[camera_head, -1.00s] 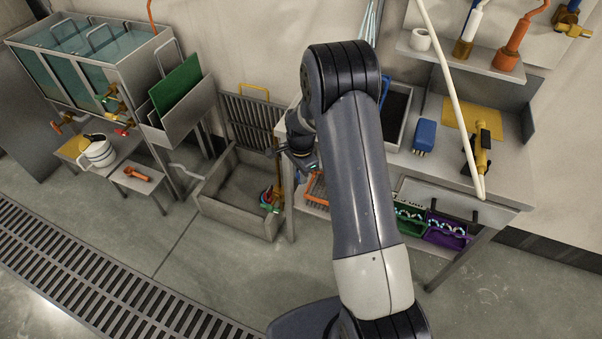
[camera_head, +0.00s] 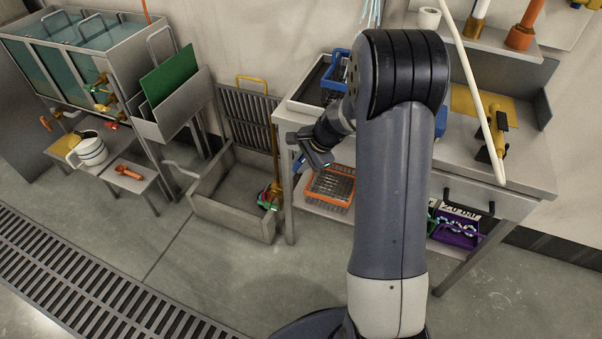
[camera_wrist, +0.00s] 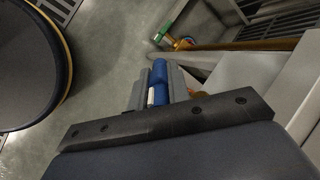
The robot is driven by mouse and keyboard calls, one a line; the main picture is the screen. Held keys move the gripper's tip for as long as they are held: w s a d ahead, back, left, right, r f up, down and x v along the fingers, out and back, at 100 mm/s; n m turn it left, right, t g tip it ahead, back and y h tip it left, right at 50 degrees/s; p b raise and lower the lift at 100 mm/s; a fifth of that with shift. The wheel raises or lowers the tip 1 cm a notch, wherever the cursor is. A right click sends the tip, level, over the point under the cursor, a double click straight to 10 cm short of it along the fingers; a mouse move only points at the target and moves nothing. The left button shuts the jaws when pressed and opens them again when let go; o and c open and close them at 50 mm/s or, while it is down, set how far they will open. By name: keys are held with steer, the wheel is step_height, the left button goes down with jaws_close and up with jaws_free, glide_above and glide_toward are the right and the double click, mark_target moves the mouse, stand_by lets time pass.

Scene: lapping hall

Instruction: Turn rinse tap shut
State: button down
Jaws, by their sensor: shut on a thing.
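My gripper (camera_head: 308,158) is at the left end of the workbench, in front of its edge. In the wrist view its grey jaws (camera_wrist: 158,84) are shut on a blue piece with a white band (camera_wrist: 158,72). Brass taps with coloured handles (camera_head: 103,92) are on the front of the tank stand at far left, well away from my gripper. I cannot tell which is the rinse tap.
The low basin (camera_head: 222,207) is on the floor. A white striped jug (camera_head: 91,153) and an orange tool (camera_head: 129,172) sit on small stands. An orange basket (camera_head: 330,188) is under the bench (camera_head: 455,165). The floor between drain grate (camera_head: 90,275) and bench is clear.

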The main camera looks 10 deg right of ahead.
steer(key=t+y+b, duration=0.1)
steer(key=b, duration=0.3)
steer(key=f+t+y+b, duration=0.1)
steer(key=y+b, duration=0.1)
steer(key=b, duration=0.3)
steer(key=shift+d+b, duration=0.15)
steer(key=shift+b, duration=0.15)
steer(key=t+y+b, duration=0.2)
steer(key=y+b, duration=0.1)
steer(key=b, duration=0.4)
steer(key=t+y+b, duration=0.2)
steer(key=b, duration=0.4)
steer(key=shift+s+y, duration=0.1)
steer(key=shift+y, duration=0.3)
steer(key=shift+r+t+y+b, duration=0.25)
steer(key=shift+t+y+b, duration=0.45)
steer(key=shift+b, duration=0.2)
steer(key=shift+r, duration=0.1)
steer(key=c, duration=1.3)
jaws_free()
steer(key=shift+c, duration=0.2)
